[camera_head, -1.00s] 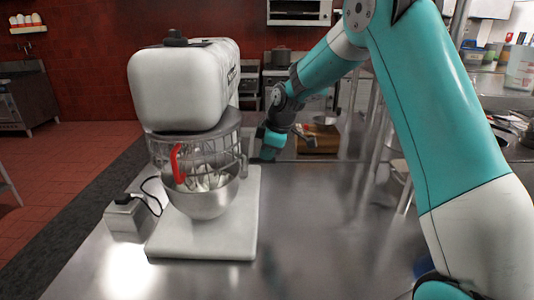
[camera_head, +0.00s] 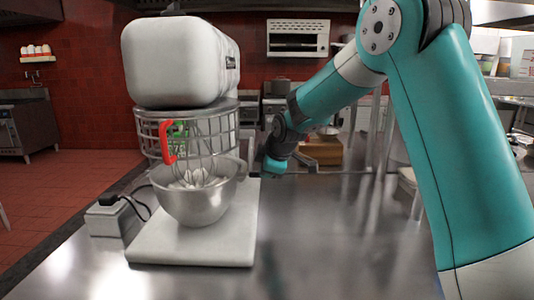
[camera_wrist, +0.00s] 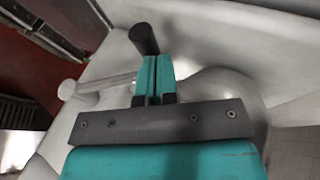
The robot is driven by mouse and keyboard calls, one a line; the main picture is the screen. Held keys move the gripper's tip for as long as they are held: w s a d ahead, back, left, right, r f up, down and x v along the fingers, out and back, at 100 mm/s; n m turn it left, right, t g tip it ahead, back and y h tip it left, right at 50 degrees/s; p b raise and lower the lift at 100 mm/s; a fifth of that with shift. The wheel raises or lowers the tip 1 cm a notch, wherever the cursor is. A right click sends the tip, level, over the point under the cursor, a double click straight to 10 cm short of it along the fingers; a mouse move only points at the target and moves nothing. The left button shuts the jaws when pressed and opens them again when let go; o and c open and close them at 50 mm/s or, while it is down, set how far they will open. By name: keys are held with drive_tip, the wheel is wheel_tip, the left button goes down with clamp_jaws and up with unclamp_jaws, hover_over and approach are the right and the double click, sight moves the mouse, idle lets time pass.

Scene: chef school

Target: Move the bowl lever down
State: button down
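The white stand mixer (camera_head: 180,62) stands on the left of the steel counter in the head view. Its steel bowl (camera_head: 200,202) sits under the wire guard (camera_head: 222,130) with the whisk in it. In the wrist view a black knob (camera_wrist: 143,38), likely the bowl lever's end, is just beyond my fingertips. I cannot tell whether they touch it. A metal rod (camera_wrist: 105,83) with a pale knob lies to the left. My gripper (camera_wrist: 153,68) has its teal fingers together with only a thin gap. In the head view my gripper (camera_head: 272,165) is right of the mixer.
A red handle (camera_head: 167,142) is on the wire guard. A power socket box (camera_head: 104,220) and cable are left of the mixer base. A wooden box (camera_head: 322,150) is behind my gripper. The steel counter (camera_head: 335,245) is clear on the right.

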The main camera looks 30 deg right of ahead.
drive_tip(key=shift+f, duration=0.2)
drive_tip(key=s+a+f+v, duration=0.1)
drive_tip(key=a+v, duration=0.1)
drive_tip(key=v, duration=1.2)
drive_tip(key=s+a+f+m+g+y, duration=0.1)
drive_tip(key=s+a+m+g, duration=0.1)
drive_tip(key=s+a, duration=0.3)
drive_tip(key=s+a+f+m+g+y+p, duration=0.1)
drive_tip(key=s+a, duration=0.5)
drive_tip(key=s, duration=0.8)
drive_tip(key=s+a+f+m+g+y+p, duration=0.1)
drive_tip(key=s+a+f+m+g+y, duration=0.1)
drive_tip(key=s, duration=0.8)
drive_tip(key=a+f+g, duration=0.1)
drive_tip(key=a+g, duration=0.1)
drive_tip(key=a, duration=0.1)
drive_tip(key=shift+a+f+m, duration=0.15)
drive_tip(key=shift+a+m, duration=0.05)
drive_tip(key=shift+m, duration=0.1)
